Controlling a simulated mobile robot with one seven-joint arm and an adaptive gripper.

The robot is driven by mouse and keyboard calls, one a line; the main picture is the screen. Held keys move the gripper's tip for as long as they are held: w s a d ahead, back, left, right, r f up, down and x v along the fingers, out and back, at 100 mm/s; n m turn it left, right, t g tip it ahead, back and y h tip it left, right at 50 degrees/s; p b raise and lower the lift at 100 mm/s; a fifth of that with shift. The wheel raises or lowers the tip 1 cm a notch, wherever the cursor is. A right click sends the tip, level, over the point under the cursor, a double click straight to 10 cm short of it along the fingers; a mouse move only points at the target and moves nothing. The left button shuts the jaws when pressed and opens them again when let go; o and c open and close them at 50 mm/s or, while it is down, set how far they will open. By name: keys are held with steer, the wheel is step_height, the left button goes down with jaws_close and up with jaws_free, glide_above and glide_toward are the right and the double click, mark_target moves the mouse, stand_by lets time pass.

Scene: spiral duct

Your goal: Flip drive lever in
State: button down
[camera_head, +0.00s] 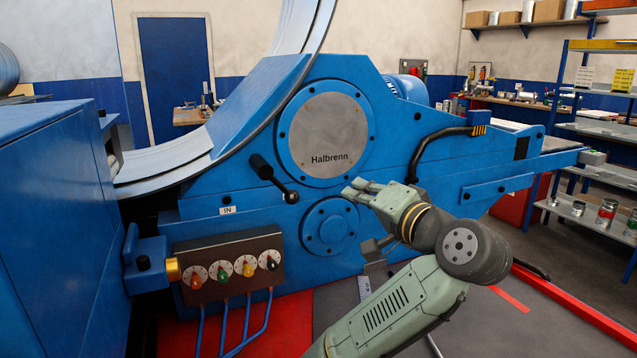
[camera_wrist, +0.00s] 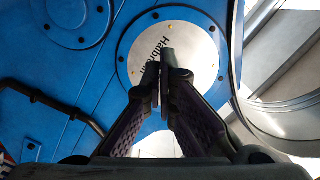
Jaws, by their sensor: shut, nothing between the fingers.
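The drive lever (camera_head: 274,179) is a black lever on the blue machine's front. Its thick grip points up and left from a round pivot, above and right of the small IN label (camera_head: 228,210). My gripper (camera_head: 348,189) is to the right of the lever's pivot, apart from it in the picture, with its fingers pointing left. In the wrist view my gripper (camera_wrist: 165,62) has its fingertips together, empty, in front of the grey Halbrenn disc (camera_wrist: 185,45). I cannot make out the lever in the wrist view.
The Halbrenn disc (camera_head: 331,135) and a smaller blue flange (camera_head: 330,227) lie near my gripper. A black bent bar with a striped end (camera_head: 446,138) is to the right. A valve panel (camera_head: 228,266) is below the lever. A curved metal strip (camera_head: 170,158) passes at left.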

steer(key=shift+s, duration=0.2)
steer(key=shift+w, duration=0.1)
steer(key=w+a+f+b, duration=0.2)
steer(key=w+a, duration=0.5)
steer(key=w, duration=0.1)
steer(key=shift+w+a+f+b, duration=0.15)
steer(key=shift+a+f+b, duration=0.15)
steer(key=shift+a, duration=0.05)
steer(key=shift+w+f, duration=0.1)
steer(key=shift+f, duration=0.1)
